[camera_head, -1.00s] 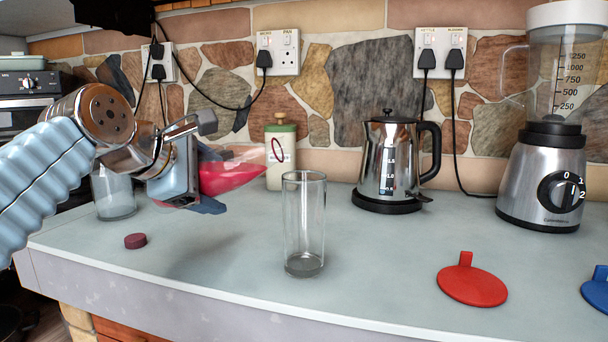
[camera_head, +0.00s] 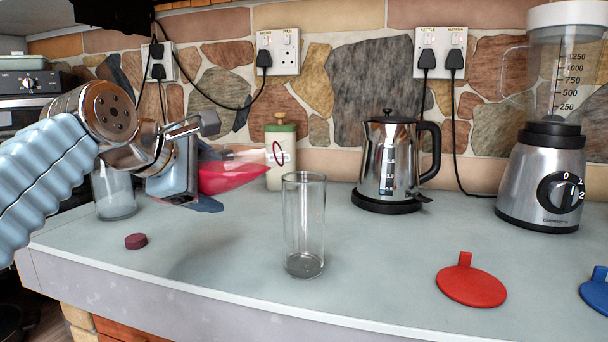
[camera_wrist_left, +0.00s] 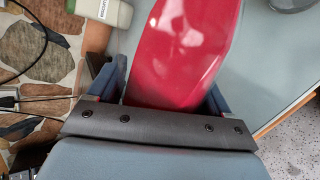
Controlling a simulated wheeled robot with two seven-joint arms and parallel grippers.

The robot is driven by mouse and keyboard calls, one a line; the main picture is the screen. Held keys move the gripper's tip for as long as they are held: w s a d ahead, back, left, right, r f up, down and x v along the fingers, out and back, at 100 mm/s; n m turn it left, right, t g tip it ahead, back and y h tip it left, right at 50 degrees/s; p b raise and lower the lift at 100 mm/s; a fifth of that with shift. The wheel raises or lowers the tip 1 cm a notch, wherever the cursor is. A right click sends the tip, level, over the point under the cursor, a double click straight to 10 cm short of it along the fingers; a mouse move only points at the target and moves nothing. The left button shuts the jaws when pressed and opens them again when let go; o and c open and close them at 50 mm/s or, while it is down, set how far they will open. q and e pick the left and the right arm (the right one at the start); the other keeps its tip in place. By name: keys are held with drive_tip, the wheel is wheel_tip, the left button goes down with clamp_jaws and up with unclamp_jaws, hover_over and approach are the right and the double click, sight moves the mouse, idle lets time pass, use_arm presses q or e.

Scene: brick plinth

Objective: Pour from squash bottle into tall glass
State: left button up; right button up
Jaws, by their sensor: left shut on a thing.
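My left gripper (camera_head: 209,178) is shut on the squash bottle (camera_head: 232,177), a clear bottle with red squash in it. The bottle lies tipped nearly on its side, held above the worktop, with its mouth end pointing right. In the left wrist view the red bottle (camera_wrist_left: 185,50) sits between the fingers. The tall glass (camera_head: 304,225) stands upright and looks empty on the worktop, to the right of and below the bottle's mouth end. The bottle and glass are apart, and no stream shows. My right gripper is not in view.
A purple-red cap (camera_head: 136,241) lies at left near a glass tumbler (camera_head: 114,195). A cream bottle with green top (camera_head: 281,170) stands behind. The kettle (camera_head: 387,165), blender (camera_head: 546,175), red disc (camera_head: 471,286) and blue disc (camera_head: 597,290) are to the right. The worktop around the glass is clear.

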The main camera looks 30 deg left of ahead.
sight(208, 161)
use_arm(q)
drive_tip(key=shift+d+r+m+g+y+p, duration=0.15)
drive_tip(key=shift+r+m+y+p, duration=0.2)
drive_tip(key=shift+r+p, duration=0.45)
drive_tip(key=shift+r+m+g+y+p, duration=0.2)
drive_tip(key=shift+r+y+p, duration=0.25)
drive_tip(key=shift+r+p, duration=0.3)
idle(2.5)
